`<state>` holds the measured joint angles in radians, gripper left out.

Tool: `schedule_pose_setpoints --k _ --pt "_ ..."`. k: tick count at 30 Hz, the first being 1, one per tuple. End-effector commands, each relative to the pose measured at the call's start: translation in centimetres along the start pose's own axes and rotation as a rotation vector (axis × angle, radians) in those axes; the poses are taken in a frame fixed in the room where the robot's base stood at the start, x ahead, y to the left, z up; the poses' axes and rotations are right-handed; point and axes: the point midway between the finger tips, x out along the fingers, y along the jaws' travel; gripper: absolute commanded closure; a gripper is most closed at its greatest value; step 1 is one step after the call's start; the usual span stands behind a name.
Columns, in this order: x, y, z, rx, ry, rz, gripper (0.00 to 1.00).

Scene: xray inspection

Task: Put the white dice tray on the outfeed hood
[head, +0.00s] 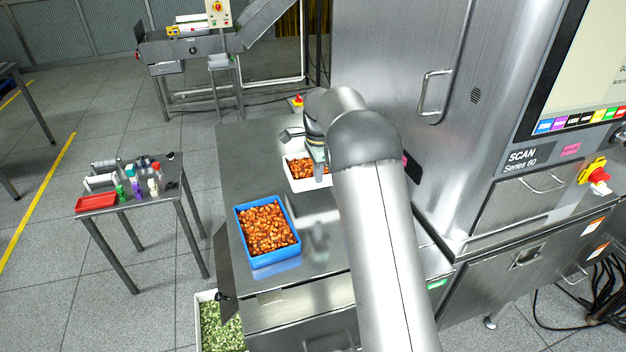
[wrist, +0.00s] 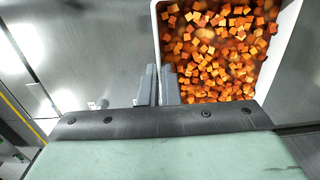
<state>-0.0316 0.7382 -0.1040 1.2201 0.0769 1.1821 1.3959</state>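The white dice tray (head: 307,185), filled with orange-brown cubes, is at the far part of a steel top, partly hidden by my arm. In the wrist view, the tray (wrist: 283,45) fills the upper right, and its left wall runs down between my fingers. My gripper (wrist: 160,85) is closed on that wall, one finger on each side. In the head view, my gripper (head: 319,172) is at the tray's near right side. The tray looks level; I cannot tell whether it touches the steel. I cannot clearly identify the outfeed hood.
A blue tray (head: 242,223) of similar cubes stands nearer on the steel top (head: 240,165). The large scanner cabinet (head: 400,60) rises at the right. A small side table (head: 178,190) with bottles and a red tray is at the left. A bin of green pieces (head: 217,325) is below.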

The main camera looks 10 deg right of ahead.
Motion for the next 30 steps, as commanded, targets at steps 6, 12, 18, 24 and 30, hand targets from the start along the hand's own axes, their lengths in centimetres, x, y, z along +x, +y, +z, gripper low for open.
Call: schedule_pose_setpoints --k 6,12,18,24,30 --pt "1.1 -0.7 0.8 -0.002 0.001 -0.001 1.0" --pt "3.6 -1.0 1.1 0.0 0.001 0.003 1.0" --pt "4.8 -1.0 1.1 -0.001 0.001 -0.002 1.0" --pt "5.1 -1.0 1.1 -0.001 0.001 -0.002 1.0" --pt "5.2 -1.0 1.2 -0.001 0.0 -0.001 0.75"
